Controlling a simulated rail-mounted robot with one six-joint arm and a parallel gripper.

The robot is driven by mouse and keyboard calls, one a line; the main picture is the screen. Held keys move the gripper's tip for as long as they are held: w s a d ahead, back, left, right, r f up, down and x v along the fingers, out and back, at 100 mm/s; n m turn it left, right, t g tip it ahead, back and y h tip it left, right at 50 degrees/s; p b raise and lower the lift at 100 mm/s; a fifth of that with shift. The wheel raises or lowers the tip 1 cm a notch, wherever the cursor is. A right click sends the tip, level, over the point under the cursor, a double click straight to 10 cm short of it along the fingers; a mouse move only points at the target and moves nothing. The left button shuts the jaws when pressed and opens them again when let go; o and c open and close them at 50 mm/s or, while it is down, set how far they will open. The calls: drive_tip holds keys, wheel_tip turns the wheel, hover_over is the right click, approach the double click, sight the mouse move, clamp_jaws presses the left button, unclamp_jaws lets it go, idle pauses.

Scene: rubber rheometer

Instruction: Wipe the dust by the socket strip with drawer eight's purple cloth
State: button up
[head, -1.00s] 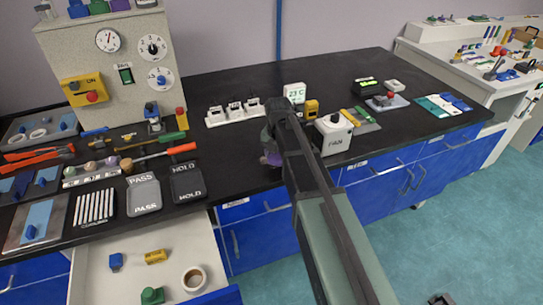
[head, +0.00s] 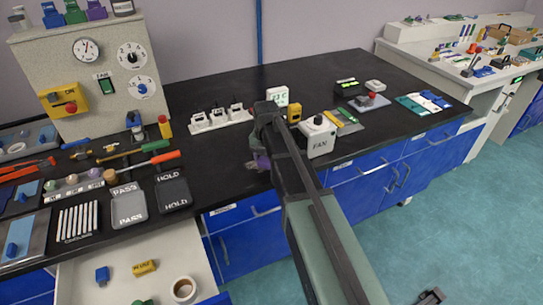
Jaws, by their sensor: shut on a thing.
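My gripper (head: 260,163) is at the front edge of the black bench, below and in front of the white socket strip (head: 221,119). A small bit of purple cloth (head: 263,161) shows at its jaws, which are shut on it. My own arm hides part of the gripper and the bench right behind it. The socket strip lies on the bench with several plugs in it. I cannot make out the dust near it.
An open drawer (head: 211,262) at the lower left holds a blue item, a yellow block and a cup (head: 184,289). PASS (head: 128,205) and HOLD (head: 173,193) plates lie left. Bare bench lies between the strip and the front edge.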

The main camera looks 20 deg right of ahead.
sight(244, 171)
drive_tip(key=shift+s+a, duration=0.2)
drive_tip(key=shift+a, duration=1.85)
drive_tip(key=shift+s+a, duration=0.15)
drive_tip(key=shift+a, duration=1.9)
drive_tip(key=shift+d, duration=0.1)
drive_tip(key=shift+w+d, duration=0.15)
drive_tip(key=shift+d, duration=1.55)
drive_tip(key=shift+w+d, duration=0.2)
drive_tip(key=shift+d, duration=1.45)
drive_tip(key=shift+w+d, duration=0.15)
drive_tip(key=shift+d, duration=1.55)
drive_tip(key=shift+f, duration=0.2)
drive_tip(key=shift+s, duration=0.1)
drive_tip(key=shift+c, duration=0.3)
drive_tip(key=shift+a+r, duration=0.1)
drive_tip(key=shift+a, duration=0.45)
drive_tip(key=shift+s+a, duration=0.2)
drive_tip(key=shift+a, duration=2.1)
drive_tip(key=shift+s+a, duration=0.2)
drive_tip(key=shift+a, duration=2.1)
